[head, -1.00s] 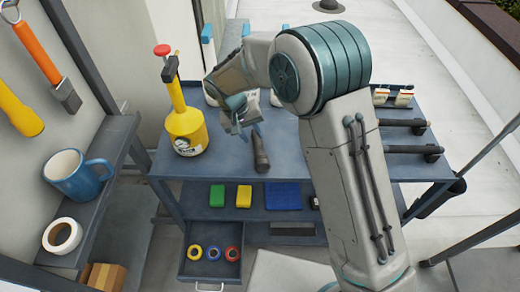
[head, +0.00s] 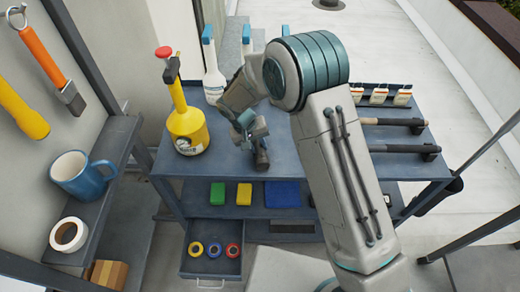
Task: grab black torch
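The black torch (head: 262,160) lies on the top of the blue-grey cart (head: 220,168), near its front edge. Only its near end shows in the head view; the rest is hidden behind my gripper. My gripper (head: 252,139) is low over the cart top, right at the torch's far part. Its fingers overlap the torch in the picture, and I cannot tell whether they touch it or are closed on it.
A yellow pump sprayer (head: 187,128) stands left of my gripper. White spray bottles (head: 213,78) stand behind it. Dark-handled tools (head: 400,148) lie at the right of the cart. Colored boxes (head: 244,194) sit on the lower shelf, above an open drawer with tape rolls (head: 214,250).

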